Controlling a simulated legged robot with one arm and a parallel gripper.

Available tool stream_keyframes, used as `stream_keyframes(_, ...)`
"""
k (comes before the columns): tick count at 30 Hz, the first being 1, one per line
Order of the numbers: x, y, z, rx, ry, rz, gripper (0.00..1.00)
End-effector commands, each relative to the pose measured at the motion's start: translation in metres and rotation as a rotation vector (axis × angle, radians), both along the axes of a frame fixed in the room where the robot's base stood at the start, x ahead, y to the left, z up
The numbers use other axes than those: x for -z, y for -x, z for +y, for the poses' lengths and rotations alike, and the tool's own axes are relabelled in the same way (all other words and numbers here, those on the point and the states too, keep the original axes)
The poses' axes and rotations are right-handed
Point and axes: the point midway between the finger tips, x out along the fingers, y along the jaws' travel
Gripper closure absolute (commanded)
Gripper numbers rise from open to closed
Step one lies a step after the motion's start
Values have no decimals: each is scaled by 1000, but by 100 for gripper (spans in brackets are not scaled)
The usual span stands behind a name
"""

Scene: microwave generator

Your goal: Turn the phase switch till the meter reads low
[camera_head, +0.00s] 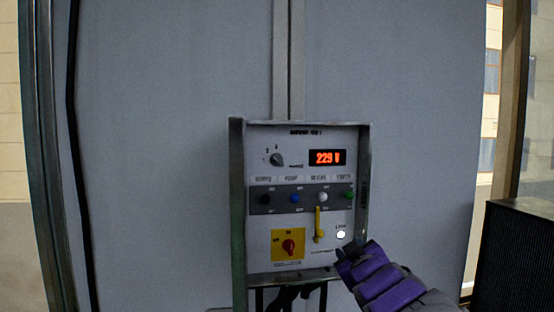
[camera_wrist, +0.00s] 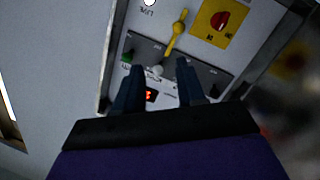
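The control panel (camera_head: 258,222) is a white-faced box on a grey wall. Its meter (camera_head: 327,158) reads 229 V in red digits. A grey rotary knob (camera_head: 278,160) left of the meter looks like the phase switch; its label is too small to read. My gripper (camera_head: 347,250) is at the panel's lower right corner, apart from the knob. In the wrist view the panel appears upside down, and my gripper (camera_wrist: 160,65) is open and empty, two dark fingers spread. Part of the red meter (camera_wrist: 151,96) shows between them. I cannot clearly make out the knob there.
The panel also holds a row of small coloured switches (camera_head: 294,198), a yellow lever (camera_head: 318,224), a red rotary switch on a yellow plate (camera_head: 289,246) and a white lamp (camera_head: 341,234). The box's raised side edges frame the face. A dark ribbed box (camera_head: 515,255) stands at right.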

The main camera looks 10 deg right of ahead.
Motion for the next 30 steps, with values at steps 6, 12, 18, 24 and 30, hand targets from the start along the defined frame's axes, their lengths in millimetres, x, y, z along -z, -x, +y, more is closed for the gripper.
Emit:
stream_keyframes(6,-86,-36,51,-246,168,-265,61)
stream_keyframes(12,-118,-40,92,-398,247,-388,61)
stream_keyframes(18,-125,-46,87,-430,254,-416,61)
stream_keyframes(24,-129,-71,80,-426,244,-416,61)
stream_keyframes(30,-139,-99,101,-429,250,-415,61)
